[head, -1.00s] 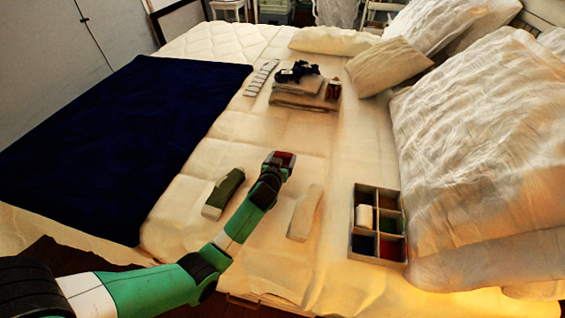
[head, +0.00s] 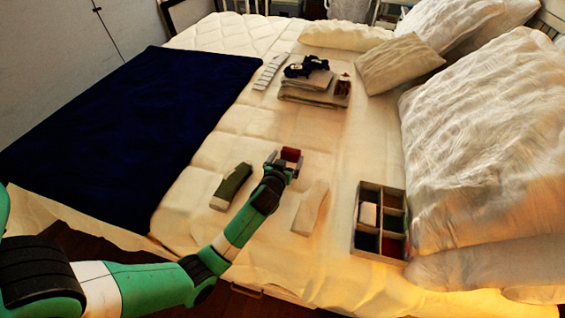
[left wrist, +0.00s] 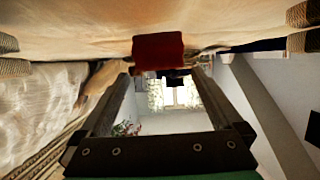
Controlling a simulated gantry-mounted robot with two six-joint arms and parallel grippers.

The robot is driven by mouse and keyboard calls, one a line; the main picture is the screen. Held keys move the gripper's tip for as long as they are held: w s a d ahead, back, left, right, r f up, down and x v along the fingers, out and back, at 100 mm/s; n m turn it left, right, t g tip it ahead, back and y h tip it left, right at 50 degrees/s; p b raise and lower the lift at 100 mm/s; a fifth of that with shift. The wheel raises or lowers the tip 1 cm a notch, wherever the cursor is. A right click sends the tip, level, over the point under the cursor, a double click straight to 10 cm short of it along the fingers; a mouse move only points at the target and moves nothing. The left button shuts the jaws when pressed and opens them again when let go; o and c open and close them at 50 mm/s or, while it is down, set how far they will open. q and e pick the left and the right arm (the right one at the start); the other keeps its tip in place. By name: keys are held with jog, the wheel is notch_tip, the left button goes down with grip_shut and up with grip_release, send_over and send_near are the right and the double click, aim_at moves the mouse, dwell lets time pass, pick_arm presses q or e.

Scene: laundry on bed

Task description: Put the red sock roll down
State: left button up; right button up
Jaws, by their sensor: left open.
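The red sock roll (head: 291,154) sits on the cream bed cover (head: 345,140) near the middle of the bed. My left gripper (head: 284,162) is open around it, with a finger to each side. In the left wrist view the red sock roll (left wrist: 158,50) shows between the tips of my left gripper (left wrist: 160,85), against the bed surface, with small gaps to the fingers. In the head view the near part of the roll is partly hidden by the gripper. My right gripper is not in view.
A green and white sock (head: 232,185) lies left of my arm, and a cream sock (head: 310,207) lies right. A divided box (head: 356,222) stands at the right. Folded cloths (head: 312,95) with a dark item on top lie farther back. A navy blanket (head: 130,125) covers the left.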

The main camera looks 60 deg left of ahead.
pick_arm(q)
jog(key=p+v, duration=0.2)
jog(key=v, duration=0.5)
jog(key=shift+s+d+r, duration=0.1)
jog(key=shift+d+r, duration=0.05)
jog(key=shift+d, duration=0.05)
jog(key=shift+s+d, duration=0.25)
jog(key=shift+s, duration=0.05)
